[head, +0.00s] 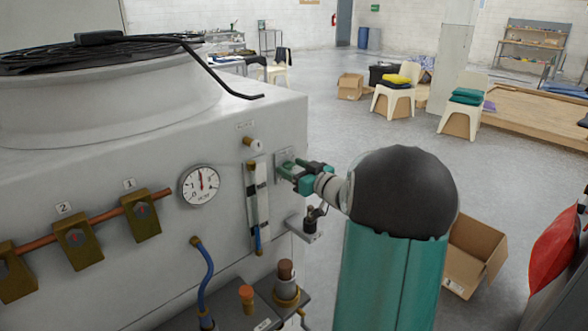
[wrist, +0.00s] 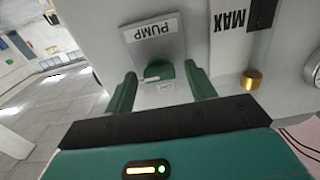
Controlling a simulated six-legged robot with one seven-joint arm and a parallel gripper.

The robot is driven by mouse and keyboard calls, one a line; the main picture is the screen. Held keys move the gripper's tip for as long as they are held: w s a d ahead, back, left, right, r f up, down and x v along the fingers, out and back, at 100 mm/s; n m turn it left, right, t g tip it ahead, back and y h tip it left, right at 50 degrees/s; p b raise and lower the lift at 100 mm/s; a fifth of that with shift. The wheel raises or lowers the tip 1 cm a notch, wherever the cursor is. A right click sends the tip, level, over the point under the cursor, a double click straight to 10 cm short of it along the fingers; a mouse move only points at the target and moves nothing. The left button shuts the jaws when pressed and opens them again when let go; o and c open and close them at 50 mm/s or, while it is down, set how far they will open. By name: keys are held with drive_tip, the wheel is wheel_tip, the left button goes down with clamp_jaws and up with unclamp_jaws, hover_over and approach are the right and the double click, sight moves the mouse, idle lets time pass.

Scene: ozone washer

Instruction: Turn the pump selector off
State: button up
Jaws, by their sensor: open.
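The pump selector (wrist: 158,70) is a small green knob on a pale plate marked PUMP, which appears upside down in the wrist view. In the head view the selector plate (head: 284,155) sits on the grey machine's front, near its right edge, partly hidden by my gripper. My gripper (wrist: 160,88) is open, with one green finger on each side of the knob. I cannot tell whether either finger touches it. In the head view my gripper (head: 292,172) is close against the panel. The knob's exact setting is hard to read.
A flow tube (head: 258,205) and a round gauge (head: 200,186) are left of the selector. A small bracketed fitting (head: 311,220) sticks out just below my gripper. Brass valve blocks (head: 78,243) line the left. Open floor lies to the right, with a cardboard box (head: 472,255).

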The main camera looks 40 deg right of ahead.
drive_tip(key=c, duration=1)
drive_tip(key=shift+o, duration=0.2)
drive_tip(key=shift+n, duration=0.4)
drive_tip(key=n, duration=0.3)
drive_tip(key=shift+a+n, duration=0.15)
drive_tip(key=shift+n, duration=0.15)
drive_tip(key=n, duration=1.3)
drive_tip(key=shift+f, duration=0.1)
drive_tip(key=shift+n, duration=0.4)
